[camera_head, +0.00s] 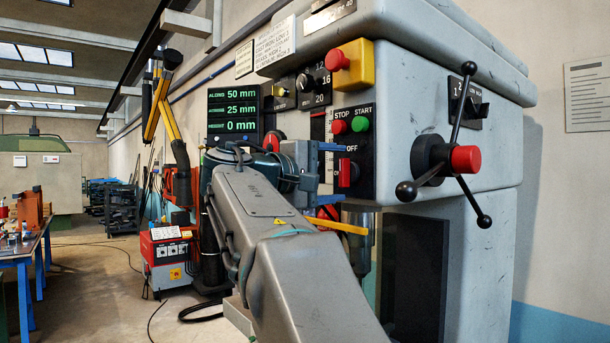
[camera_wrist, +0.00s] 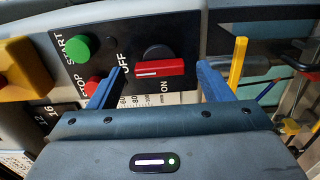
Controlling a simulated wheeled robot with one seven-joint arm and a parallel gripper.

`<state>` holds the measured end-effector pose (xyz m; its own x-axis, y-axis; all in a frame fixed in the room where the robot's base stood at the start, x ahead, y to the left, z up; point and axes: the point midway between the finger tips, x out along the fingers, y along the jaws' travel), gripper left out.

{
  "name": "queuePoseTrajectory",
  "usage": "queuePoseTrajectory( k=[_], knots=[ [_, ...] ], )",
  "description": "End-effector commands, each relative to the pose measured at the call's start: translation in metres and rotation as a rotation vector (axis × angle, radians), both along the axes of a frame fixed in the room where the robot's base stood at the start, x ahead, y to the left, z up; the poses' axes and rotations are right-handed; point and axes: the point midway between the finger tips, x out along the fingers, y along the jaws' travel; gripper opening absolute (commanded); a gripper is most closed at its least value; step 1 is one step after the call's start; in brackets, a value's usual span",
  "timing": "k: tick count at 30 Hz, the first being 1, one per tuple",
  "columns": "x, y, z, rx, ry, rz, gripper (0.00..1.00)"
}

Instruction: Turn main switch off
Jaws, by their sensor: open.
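The main switch (camera_wrist: 168,68) is a red bar handle on a black round base, on a black panel. In the head view the switch (camera_head: 344,173) stands upright below the OFF label. In the wrist view the bar's white mark is at the end toward OFF, and ON is printed beside the bar. My gripper (camera_wrist: 160,67) is open, with one blue finger beyond each end of the handle. I cannot tell whether a finger touches it. The fingers also show in the head view, above and below the handle.
A red STOP button (camera_head: 339,127) and green START button (camera_head: 360,125) sit just above. A red mushroom button on a yellow box (camera_head: 352,65) is higher. A three-armed lever with a red hub (camera_head: 465,159) projects at right. A yellow bar (camera_wrist: 238,65) stands near my right finger.

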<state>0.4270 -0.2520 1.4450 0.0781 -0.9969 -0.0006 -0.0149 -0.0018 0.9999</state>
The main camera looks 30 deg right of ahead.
Motion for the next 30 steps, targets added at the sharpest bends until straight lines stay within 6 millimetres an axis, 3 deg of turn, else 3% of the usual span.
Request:
queuePoseTrajectory(
  k=[9, 15, 21, 30],
  knots=[
    [-0.005, 0.071, 0.000, 0.000, 0.000, 0.006, 0.73],
    [-0.008, 0.108, 0.000, 0.001, 0.000, 0.003, 0.73],
    [-0.009, 0.124, 0.000, 0.000, 0.000, 0.001, 0.73],
    [-0.010, 0.125, 0.000, 0.001, 0.000, 0.000, 0.73]
  ],
)
